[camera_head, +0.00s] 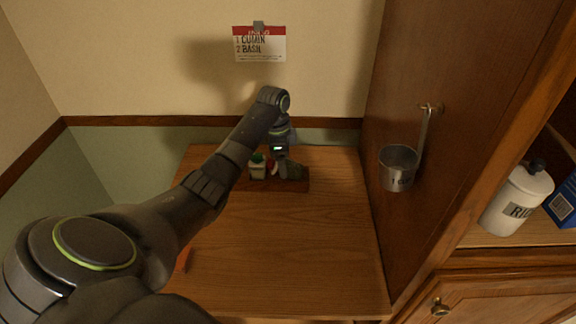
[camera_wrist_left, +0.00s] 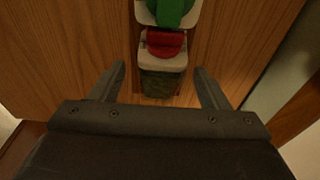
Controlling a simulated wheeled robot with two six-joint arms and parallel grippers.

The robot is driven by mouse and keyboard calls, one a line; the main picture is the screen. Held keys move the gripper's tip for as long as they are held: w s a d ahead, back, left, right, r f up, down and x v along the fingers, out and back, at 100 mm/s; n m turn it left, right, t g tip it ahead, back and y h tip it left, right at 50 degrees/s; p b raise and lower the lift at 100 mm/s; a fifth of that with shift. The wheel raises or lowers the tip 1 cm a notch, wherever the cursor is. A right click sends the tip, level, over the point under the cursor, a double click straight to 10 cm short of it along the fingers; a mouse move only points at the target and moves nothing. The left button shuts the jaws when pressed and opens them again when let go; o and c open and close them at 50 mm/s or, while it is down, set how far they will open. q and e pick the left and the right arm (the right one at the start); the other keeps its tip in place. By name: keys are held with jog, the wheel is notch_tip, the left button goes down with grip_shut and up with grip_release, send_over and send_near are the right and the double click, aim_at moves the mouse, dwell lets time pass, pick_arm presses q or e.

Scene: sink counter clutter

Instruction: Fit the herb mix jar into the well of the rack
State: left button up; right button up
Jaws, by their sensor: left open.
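The brown rack (camera_head: 300,185) sits at the back of the wooden table and holds several small jars. A pale jar with a green lid (camera_head: 257,158) stands at its left, and a red lid (camera_head: 271,165) shows beside it. A dark green block-like jar body (camera_head: 294,171) is at the right, partly behind my gripper; I cannot read a label naming herb mix. My left gripper (camera_head: 282,166) is over the rack. In the wrist view its fingers (camera_wrist_left: 160,80) are open either side of a jar with dark green contents (camera_wrist_left: 160,85), with gaps on both sides.
A tall wooden cabinet side (camera_head: 450,90) bounds the table on the right, with a metal cup (camera_head: 398,168) hanging on it. A note (camera_head: 259,44) hangs on the back wall. The table's front and middle (camera_head: 290,250) are mostly clear. An orange thing (camera_head: 183,260) is partly hidden by my arm.

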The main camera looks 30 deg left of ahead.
pick_arm(q)
jog(key=shift+w+d+f, duration=0.1)
jog(key=shift+f, duration=0.9)
jog(key=shift+r, duration=0.1)
jog(key=c, duration=1.2)
